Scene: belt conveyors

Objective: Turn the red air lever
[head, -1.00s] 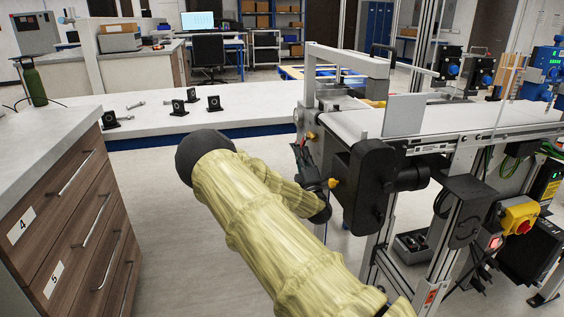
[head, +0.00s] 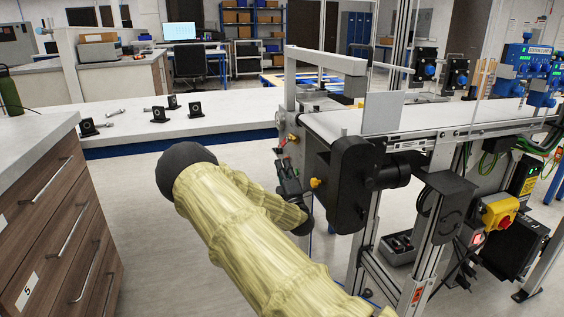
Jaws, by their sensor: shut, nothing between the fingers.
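A small red piece, likely the red air lever (head: 281,156), shows at the left end of the conveyor frame, below a brass-yellow fitting (head: 293,138). It is small and partly hidden, so its angle is unclear. My gripper (head: 282,168) is dark and sits just below the red piece, at the end of my yellow-sleeved arm. The gripper is shut with nothing seen in it. I cannot tell whether its tips touch the red piece.
The belt conveyor (head: 345,122) runs off to the right, with a black drive housing (head: 349,185) close to the right of my gripper. A white bench (head: 215,118) with black brackets stands behind. A drawer cabinet (head: 65,215) is at left. Floor between is open.

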